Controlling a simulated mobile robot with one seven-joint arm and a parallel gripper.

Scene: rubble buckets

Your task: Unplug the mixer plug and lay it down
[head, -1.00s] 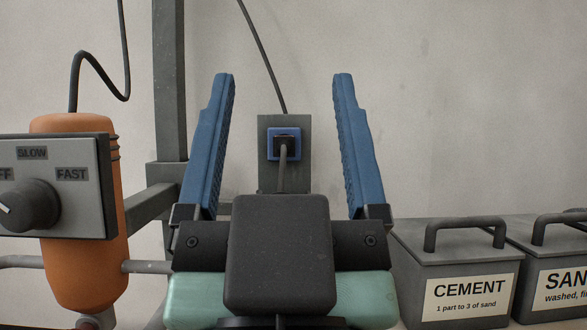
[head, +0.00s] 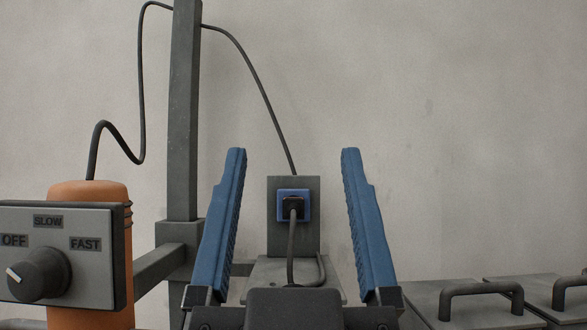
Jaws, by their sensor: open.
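The black mixer plug (head: 293,204) sits in the blue socket (head: 306,207) on an upright grey board, with its cord (head: 291,248) hanging down from it and curving to the right at the bottom. My gripper (head: 294,152) is open, its two blue fingers spread wide to the left and right of the board. Nothing is between the fingers but the view of the board behind them. The plug appears farther off than the fingertips, and I see no contact. The orange mixer (head: 91,187) stands at left, its grey control panel (head: 100,270) in front.
A dark post (head: 184,110) with a side bracket stands between the mixer and my left finger. A black cable (head: 258,80) runs from the post to the board's top. Lidded grey bins (head: 425,300) stand at lower right. The wall above is bare.

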